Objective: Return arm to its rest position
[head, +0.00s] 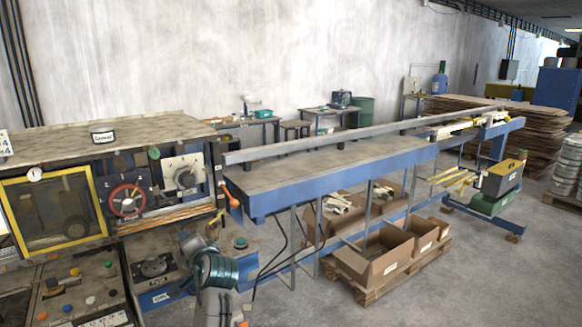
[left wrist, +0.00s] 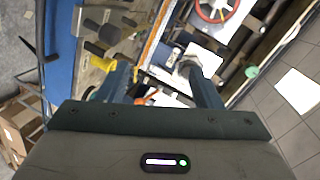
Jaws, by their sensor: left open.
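My left gripper (left wrist: 156,70) shows in the left wrist view with its two fingers apart and nothing between them. Behind the fingers are parts of the control machine, with the red handwheel (left wrist: 213,10) at the top and a green knob (left wrist: 252,71) at the right. In the head view, what looks like a part of my arm rises from the bottom edge, left of centre, in front of the machine. The fingers cannot be made out clearly there. My right gripper is in neither view.
The control machine (head: 70,150) with its red handwheel (head: 127,200) stands at the left. A long blue-edged bench (head: 330,172) runs to the right. Cardboard boxes (head: 372,262) sit on a pallet below it. The concrete floor (head: 470,285) at lower right is clear.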

